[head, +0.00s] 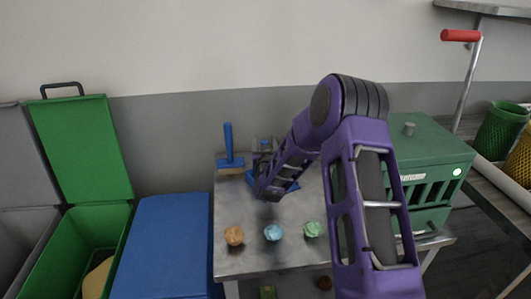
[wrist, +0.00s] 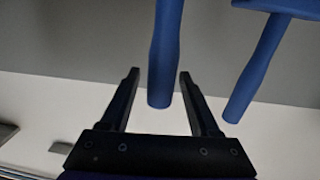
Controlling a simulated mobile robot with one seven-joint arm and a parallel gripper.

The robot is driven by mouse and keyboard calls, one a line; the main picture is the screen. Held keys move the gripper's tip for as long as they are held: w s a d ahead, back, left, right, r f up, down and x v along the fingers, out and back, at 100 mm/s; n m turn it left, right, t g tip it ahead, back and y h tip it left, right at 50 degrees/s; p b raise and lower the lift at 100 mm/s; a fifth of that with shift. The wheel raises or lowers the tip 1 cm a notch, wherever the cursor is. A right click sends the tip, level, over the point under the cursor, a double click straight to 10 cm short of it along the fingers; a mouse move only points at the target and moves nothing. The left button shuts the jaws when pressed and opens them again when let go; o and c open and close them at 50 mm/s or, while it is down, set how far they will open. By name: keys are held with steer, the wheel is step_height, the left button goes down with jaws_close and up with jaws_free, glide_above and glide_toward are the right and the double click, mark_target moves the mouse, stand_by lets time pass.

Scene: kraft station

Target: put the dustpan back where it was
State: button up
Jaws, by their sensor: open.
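The blue dustpan (head: 293,187) stands at the back of the metal table, mostly hidden behind my arm in the head view. Its upright blue handle (wrist: 165,55) shows in the wrist view. My gripper (wrist: 158,75) is open, with one finger on each side of that handle and a visible gap on both sides. In the head view my gripper (head: 265,146) is small and partly covered by my arm. Whether the pan rests flat on the table cannot be seen.
A blue hand brush (head: 228,145) stands left of the dustpan; its handle (wrist: 258,65) is close to my finger in the wrist view. Orange (head: 234,235), blue (head: 272,232) and green (head: 312,229) crumpled balls lie on the metal table (head: 240,262). A green box (head: 430,155) stands right.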

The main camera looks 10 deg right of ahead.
steer(key=s, duration=1)
steer(key=shift+s+a, duration=0.4)
steer(key=shift+a, duration=0.05)
steer(key=shift+r, duration=0.15)
